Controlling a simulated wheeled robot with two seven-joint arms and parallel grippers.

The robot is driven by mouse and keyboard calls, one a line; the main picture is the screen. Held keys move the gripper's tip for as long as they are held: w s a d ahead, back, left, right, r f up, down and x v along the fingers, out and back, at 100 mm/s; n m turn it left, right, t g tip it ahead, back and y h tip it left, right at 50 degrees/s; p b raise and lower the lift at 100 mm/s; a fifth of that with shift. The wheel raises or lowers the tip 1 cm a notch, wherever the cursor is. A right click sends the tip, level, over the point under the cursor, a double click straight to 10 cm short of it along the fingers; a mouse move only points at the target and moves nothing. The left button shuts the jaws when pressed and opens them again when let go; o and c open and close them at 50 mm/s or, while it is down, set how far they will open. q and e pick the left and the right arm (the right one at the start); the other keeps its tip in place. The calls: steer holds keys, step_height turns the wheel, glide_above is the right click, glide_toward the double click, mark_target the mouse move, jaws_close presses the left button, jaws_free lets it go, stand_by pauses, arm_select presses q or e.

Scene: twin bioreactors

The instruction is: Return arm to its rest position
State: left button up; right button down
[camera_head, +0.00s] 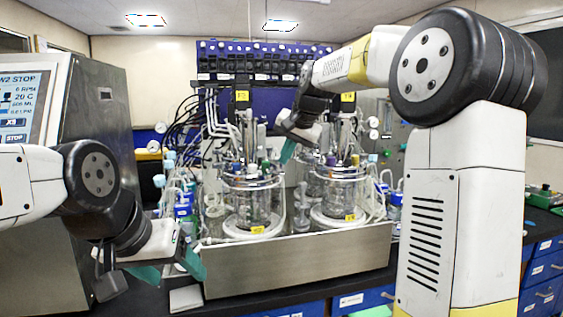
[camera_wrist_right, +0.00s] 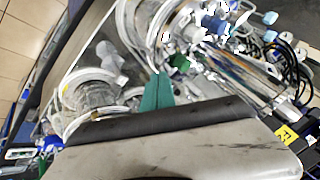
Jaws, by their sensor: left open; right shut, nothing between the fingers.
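My right arm (camera_head: 470,190) rises large at the right of the head view and bends over toward the bioreactors. My right gripper (camera_head: 288,152) hangs between the tops of the two glass vessels, near the left one; I cannot tell if it touches anything. In the right wrist view its teal fingers (camera_wrist_right: 158,92) are together with nothing between them. My left gripper (camera_head: 172,270) is low at the left, in front of the steel tray's left end, its teal fingers apart and empty. The left bioreactor (camera_head: 252,200) and right bioreactor (camera_head: 338,190) stand upright.
The steel tray (camera_head: 300,264) holds both vessels on the black bench. Tubes and cables crowd around the vessel tops, close to my right gripper. A steel cabinet with a screen (camera_head: 22,105) stands at the left. A purple pump rack (camera_head: 265,62) is behind. Blue drawers (camera_head: 545,268) are at the right.

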steer(key=s+a+r, duration=0.2)
steer(key=s+r, duration=0.3)
steer(key=r, duration=0.1)
steer(key=s+d+f+n, duration=0.1)
steer(key=s+d+f, duration=0.1)
steer(key=s+f, duration=0.4)
steer(key=s+d+f+n, duration=0.2)
steer(key=s+f, duration=0.4)
steer(key=s, duration=0.6)
steer(key=s+d+f+n, duration=0.1)
steer(key=s+d+f, duration=0.3)
steer(key=s, duration=0.5)
step_height(320, 180, down, 2)
steer(key=shift+s+f+n+h, duration=0.1)
steer(key=shift+s+n+h, duration=0.2)
steer(key=shift+n+h, duration=0.1)
